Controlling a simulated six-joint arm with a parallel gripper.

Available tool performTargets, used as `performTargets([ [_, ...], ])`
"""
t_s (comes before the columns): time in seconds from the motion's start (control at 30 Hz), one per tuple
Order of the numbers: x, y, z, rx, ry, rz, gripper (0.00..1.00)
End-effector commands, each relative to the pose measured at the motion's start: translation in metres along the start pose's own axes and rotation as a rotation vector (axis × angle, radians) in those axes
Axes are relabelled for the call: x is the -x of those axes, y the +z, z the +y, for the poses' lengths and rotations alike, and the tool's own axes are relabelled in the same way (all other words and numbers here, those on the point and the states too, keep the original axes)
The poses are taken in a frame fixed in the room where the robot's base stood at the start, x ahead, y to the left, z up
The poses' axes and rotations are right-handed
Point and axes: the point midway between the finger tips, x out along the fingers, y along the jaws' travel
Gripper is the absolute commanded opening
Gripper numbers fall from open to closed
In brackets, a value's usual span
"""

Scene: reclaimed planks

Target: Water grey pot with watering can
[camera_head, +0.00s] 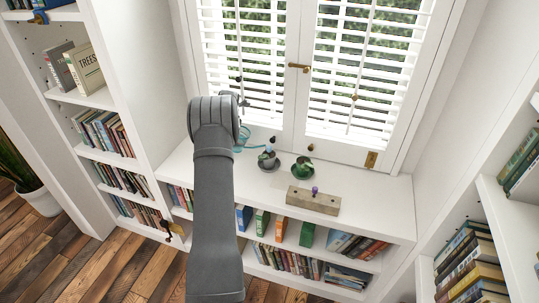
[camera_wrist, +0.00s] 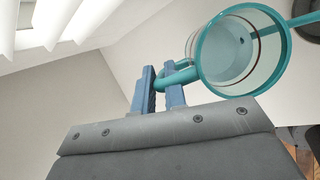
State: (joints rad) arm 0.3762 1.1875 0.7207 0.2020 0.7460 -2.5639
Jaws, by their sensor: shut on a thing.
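The teal watering can (camera_wrist: 240,60) is in my gripper (camera_wrist: 161,84). The blue fingers are shut on its handle, and I look into its open top in the wrist view. Its spout points right, towards a dark rounded thing at the edge that I cannot identify for sure. In the head view a bit of the can (camera_head: 243,140) shows beside my arm, which hides the gripper. The grey pot (camera_head: 267,161) stands on the white shelf top, just right of the can, with a plant in it. I cannot tell the gap between spout and pot.
A green pot (camera_head: 302,168) with a plant stands right of the grey pot. A wooden block (camera_head: 313,201) with a purple-topped thing lies in front. The white shelf top (camera_head: 375,200) is clear at the right. Shuttered windows (camera_head: 350,75) rise behind.

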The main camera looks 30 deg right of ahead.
Motion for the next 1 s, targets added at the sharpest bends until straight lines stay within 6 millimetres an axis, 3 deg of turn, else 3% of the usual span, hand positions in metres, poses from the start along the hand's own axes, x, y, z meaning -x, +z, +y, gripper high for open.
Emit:
performTargets([
  [0.57,0.013,0.005,0.002,-0.01,0.025,0.004,0.0],
  [0.63,0.003,0.0,0.001,-0.001,0.009,0.004,0.0],
  [0.77,-0.044,-0.019,-0.005,0.04,-0.081,-0.014,0.0],
  [1.0,-0.042,-0.018,0.001,0.058,-0.128,-0.028,0.0],
])
